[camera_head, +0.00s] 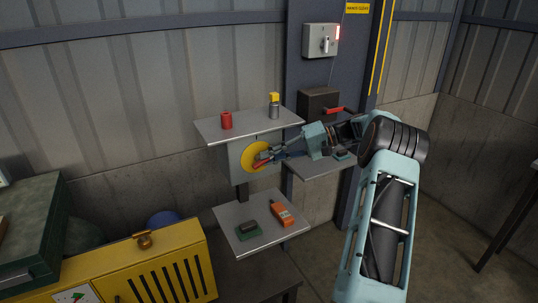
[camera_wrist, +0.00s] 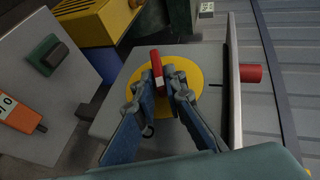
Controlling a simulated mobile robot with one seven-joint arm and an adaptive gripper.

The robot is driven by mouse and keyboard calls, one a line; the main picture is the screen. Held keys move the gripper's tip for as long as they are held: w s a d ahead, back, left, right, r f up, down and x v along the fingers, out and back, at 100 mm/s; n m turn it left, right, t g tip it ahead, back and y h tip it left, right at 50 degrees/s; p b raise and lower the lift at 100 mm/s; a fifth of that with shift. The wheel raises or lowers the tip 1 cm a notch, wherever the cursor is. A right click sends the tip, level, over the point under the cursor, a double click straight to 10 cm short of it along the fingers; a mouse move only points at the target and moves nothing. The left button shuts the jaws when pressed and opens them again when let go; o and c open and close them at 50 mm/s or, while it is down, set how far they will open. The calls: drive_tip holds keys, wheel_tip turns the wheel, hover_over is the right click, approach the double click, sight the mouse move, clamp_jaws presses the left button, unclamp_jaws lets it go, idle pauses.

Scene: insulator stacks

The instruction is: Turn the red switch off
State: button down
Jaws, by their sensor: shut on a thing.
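The red switch (camera_wrist: 157,69) is a red handle on a round yellow plate (camera_wrist: 192,75), fixed to a grey box (camera_wrist: 120,100). In the head view the yellow plate (camera_head: 250,155) faces right, below a grey shelf, and the red handle (camera_head: 261,163) shows in part. My gripper (camera_wrist: 163,84) is at the handle, with its blue fingers on either side of it. It is shut on the handle, whose red end sticks out beyond the fingertips. The fingers hide the handle's lower part and the middle of the plate.
A red can (camera_head: 226,120) and a yellow-topped bottle (camera_head: 274,106) stand on the upper shelf. An orange device (camera_head: 282,214) and a green-based block (camera_head: 248,231) lie on the lower shelf. A dark box with a red lever (camera_head: 334,110) is behind my arm.

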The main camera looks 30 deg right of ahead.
drive_tip(key=shift+f+m+t+y+b, duration=0.35)
drive_tip(key=shift+f+y+b, duration=0.35)
drive_tip(key=shift+y, duration=0.5)
drive_tip(key=shift+m+y+b, duration=0.25)
drive_tip(key=shift+y+b, duration=0.2)
drive_tip(key=shift+y, duration=0.15)
drive_tip(key=shift+r, duration=0.1)
drive_tip(key=c, duration=2)
unclamp_jaws()
drive_tip(key=shift+a, duration=0.1)
drive_tip(key=shift+c, duration=0.2)
drive_tip(key=shift+d, duration=0.2)
drive_tip(key=v, duration=0.7)
drive_tip(key=shift+s, duration=0.1)
